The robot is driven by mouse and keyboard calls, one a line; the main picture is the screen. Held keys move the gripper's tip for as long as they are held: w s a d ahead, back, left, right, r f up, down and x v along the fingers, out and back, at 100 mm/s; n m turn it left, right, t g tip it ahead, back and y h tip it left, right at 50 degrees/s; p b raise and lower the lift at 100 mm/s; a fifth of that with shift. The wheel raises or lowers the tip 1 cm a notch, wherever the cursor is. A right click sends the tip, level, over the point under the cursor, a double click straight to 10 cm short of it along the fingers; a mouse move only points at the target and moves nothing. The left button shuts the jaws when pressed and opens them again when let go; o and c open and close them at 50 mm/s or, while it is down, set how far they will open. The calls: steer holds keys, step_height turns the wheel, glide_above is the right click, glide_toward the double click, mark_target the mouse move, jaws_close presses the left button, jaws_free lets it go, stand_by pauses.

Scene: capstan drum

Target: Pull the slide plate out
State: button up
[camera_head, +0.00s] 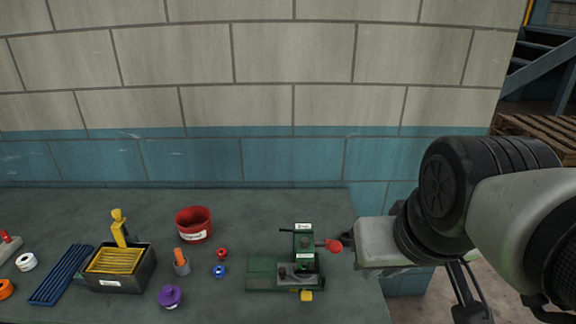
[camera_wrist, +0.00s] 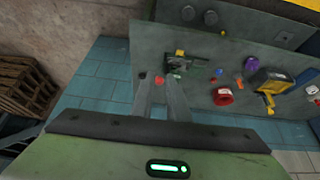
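A small green machine (camera_head: 285,272) stands on the grey table near its right end, with an upright green block. A red knob (camera_head: 334,246) sticks out from the block's right side. I cannot clearly make out which part is the slide plate. My gripper (camera_head: 346,240) is just right of the red knob, pointing left at it. In the wrist view the two fingers (camera_wrist: 160,84) are apart, with the red knob (camera_wrist: 159,79) showing between and just past their tips. The machine also shows there (camera_wrist: 182,59). Whether the fingers touch the knob cannot be told.
A yellow knob (camera_head: 306,295) sits at the machine's front. A tiled wall runs behind.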

steer(key=o, duration=0.5)
steer(key=w+a+n, duration=0.1)
steer(key=w, duration=0.2)
steer(key=w+a+n+g+b, duration=0.1)
steer(key=w+n, duration=0.1)
steer(key=w, duration=0.1)
steer(key=w+a+n+g, duration=0.1)
steer(key=w+n, duration=0.1)
steer(key=w, duration=0.1)
steer(key=shift+w+a+r+b, duration=0.15)
steer(key=shift+w+b, duration=0.2)
steer(key=shift+w, duration=0.05)
steer(key=shift+c, duration=0.2)
steer(key=n+g+b, duration=0.2)
steer(key=n+g, duration=0.2)
steer(key=n, duration=0.6)
glide_above(281, 269)
step_height(281, 269, down, 14)
step_height(281, 269, down, 18)
steer(key=shift+r+b, duration=0.15)
steer(key=shift+b, duration=0.3)
steer(key=shift+c, duration=0.2)
jaws_close()
